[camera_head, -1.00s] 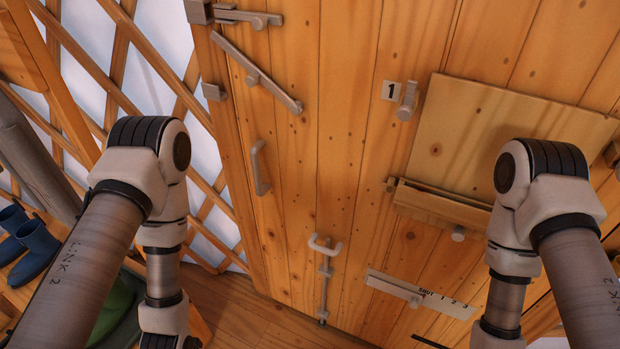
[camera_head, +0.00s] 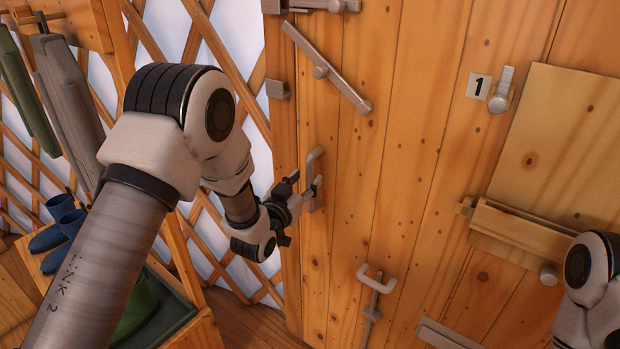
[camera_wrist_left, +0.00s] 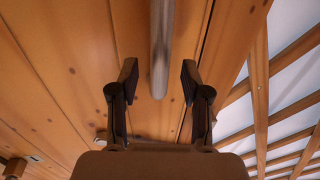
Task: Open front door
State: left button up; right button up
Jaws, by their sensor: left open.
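The front door (camera_head: 400,150) is a wall of upright wooden planks and looks shut. A grey vertical pull handle (camera_head: 314,165) is near its left edge. My left gripper (camera_head: 300,187) is open at the handle. In the left wrist view, the handle bar (camera_wrist_left: 162,40) runs between the spread fingers of my left gripper (camera_wrist_left: 158,80); I cannot tell if they touch it. A diagonal latch bar (camera_head: 340,85) tilts clear of its bracket (camera_head: 278,90). A top bolt (camera_head: 322,5) is partly cut off. My right gripper is out of view.
A lower bolt with a looped handle (camera_head: 376,280) is below. A tag marked 1 (camera_head: 479,86) is beside a small turn-piece (camera_head: 502,90). A flap panel (camera_head: 565,150) is at right. Blue boots (camera_head: 58,230) and a white-backed lattice wall (camera_head: 205,40) are at left.

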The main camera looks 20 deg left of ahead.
aim_at(308, 178)
pick_arm(q)
jog(key=w, duration=0.3)
jog(key=shift+w+d, duration=0.1)
jog(key=shift+d, duration=0.1)
grip_shut()
jog(key=shift+f, duration=0.1)
